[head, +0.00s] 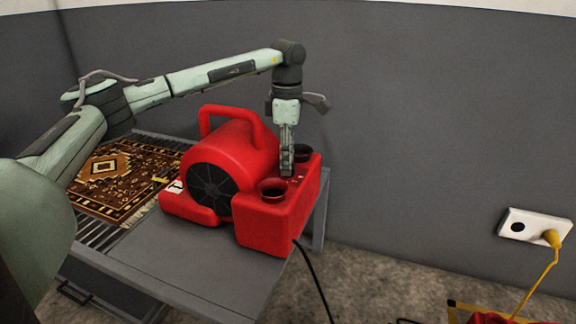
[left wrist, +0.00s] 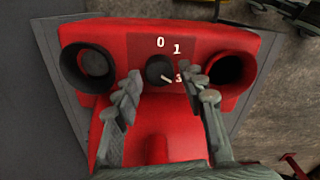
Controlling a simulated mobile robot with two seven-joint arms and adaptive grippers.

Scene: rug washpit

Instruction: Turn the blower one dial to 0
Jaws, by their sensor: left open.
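The red blower (head: 235,150) stands on a grey table, its control box at the right. In the left wrist view, its black dial (left wrist: 158,69) sits between two round dark openings. The dial's white pointer line points down and right, toward the 3. The marks 0 and 1 show above the dial; the space between 1 and 3 is partly covered by a finger. My left gripper (head: 287,163) points down over the control box. It also shows in the left wrist view (left wrist: 158,84), open, one finger on each side of the dial. I cannot tell whether they touch it.
A patterned rug (head: 115,175) lies on the slatted part of the table (head: 170,265), left of the blower. A black cable hangs from the blower. A white wall socket (head: 517,226) with a yellow plug (head: 551,238) is at the right. A grey wall stands behind.

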